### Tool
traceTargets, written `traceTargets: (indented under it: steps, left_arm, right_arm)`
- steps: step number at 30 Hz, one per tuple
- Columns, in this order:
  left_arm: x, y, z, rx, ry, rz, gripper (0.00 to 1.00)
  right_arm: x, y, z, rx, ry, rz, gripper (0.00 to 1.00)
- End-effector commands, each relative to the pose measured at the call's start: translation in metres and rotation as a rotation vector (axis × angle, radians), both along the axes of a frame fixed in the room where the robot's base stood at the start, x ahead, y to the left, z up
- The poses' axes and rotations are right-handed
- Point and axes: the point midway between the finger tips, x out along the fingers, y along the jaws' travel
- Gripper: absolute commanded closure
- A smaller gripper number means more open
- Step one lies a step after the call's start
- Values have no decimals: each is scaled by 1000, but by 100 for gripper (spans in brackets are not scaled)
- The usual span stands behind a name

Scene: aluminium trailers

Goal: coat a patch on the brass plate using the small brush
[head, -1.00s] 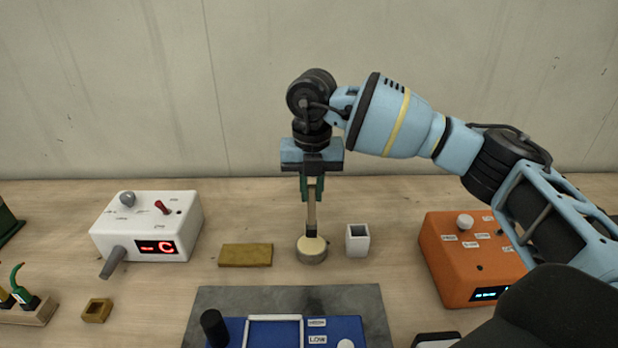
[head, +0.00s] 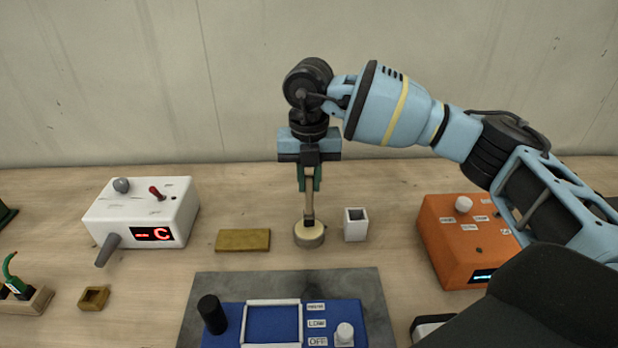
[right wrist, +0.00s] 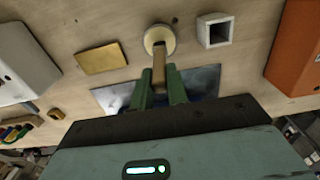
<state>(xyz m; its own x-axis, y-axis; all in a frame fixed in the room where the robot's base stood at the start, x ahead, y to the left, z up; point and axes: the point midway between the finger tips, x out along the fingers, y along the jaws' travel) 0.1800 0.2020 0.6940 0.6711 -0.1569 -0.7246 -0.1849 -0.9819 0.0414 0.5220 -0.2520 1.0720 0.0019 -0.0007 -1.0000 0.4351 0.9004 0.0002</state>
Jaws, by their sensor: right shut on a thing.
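The brass plate (head: 243,240) lies flat on the bench, left of a round pot (head: 309,238) with a cream-coloured top. It also shows at upper left in the right wrist view (right wrist: 101,58). My right gripper (head: 309,180) points down with its green fingers shut on the wooden handle of the small brush (head: 309,205). The brush (right wrist: 159,62) stands upright, its lower end at the pot's cream top. I cannot tell how deep it reaches; the bristles are hidden. No coating shows on the plate. My left gripper is not in view.
A white square cup (head: 356,226) stands right of the pot. A white control box (head: 142,212) is at left, an orange box (head: 460,245) at right. A blue panel (head: 285,322) on a grey plate is in front. A small wooden block (head: 94,298) lies at lower left.

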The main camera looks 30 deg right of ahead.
Motion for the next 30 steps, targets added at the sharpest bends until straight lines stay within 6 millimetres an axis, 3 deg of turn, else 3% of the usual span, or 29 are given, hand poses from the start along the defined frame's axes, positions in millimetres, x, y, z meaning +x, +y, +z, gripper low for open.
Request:
traceTargets:
  steps: [30]
  left_arm:
    - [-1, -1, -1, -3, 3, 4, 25]
  right_arm:
    - [0, 0, -10, 0, 0, 0, 100]
